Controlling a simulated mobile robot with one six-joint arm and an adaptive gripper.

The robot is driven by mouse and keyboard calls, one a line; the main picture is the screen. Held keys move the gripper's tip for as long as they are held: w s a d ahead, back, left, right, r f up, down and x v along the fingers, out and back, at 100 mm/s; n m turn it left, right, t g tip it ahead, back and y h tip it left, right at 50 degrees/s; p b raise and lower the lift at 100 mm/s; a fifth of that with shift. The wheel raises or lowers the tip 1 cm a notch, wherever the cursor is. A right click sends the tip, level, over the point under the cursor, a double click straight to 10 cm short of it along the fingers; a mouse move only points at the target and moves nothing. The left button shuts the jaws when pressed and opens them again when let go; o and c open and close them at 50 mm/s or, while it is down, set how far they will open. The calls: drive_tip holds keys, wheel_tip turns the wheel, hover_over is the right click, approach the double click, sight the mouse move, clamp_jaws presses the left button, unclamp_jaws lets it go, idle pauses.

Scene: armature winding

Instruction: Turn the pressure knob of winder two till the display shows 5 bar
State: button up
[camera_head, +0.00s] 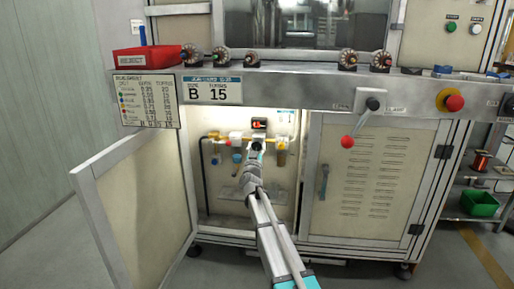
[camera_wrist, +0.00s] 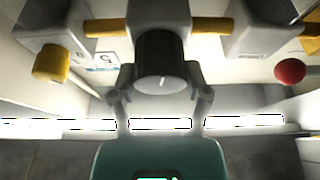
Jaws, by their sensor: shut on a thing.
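The pressure knob (camera_wrist: 161,62) is a dark ribbed cylinder with a white mark, in the middle of the wrist view. My gripper (camera_wrist: 160,92) is shut on the knob, one finger on each side of it. In the head view my gripper (camera_head: 256,147) reaches into the open lower cabinet and hides most of the knob. A small display (camera_head: 259,124) with red digits sits just above it; the digits are too small to read.
The cabinet door (camera_head: 137,205) stands open at the left. A yellow valve part (camera_wrist: 51,63) and a red ball (camera_wrist: 290,70) flank the knob. The right door (camera_head: 356,190) is shut. A red reject bin (camera_head: 146,58) stands on the bench.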

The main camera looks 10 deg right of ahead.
drive_tip(key=shift+m+g+h, duration=0.25)
drive_tip(key=shift+m+h, duration=0.4)
drive_tip(key=shift+m, duration=0.7)
drive_tip(key=shift+m+g+h, duration=0.25)
drive_tip(key=shift+m+h, duration=0.4)
drive_tip(key=shift+m, duration=0.7)
drive_tip(key=o, duration=1.1)
drive_tip(key=shift+o, duration=0.2)
drive_tip(key=shift+n, duration=0.4)
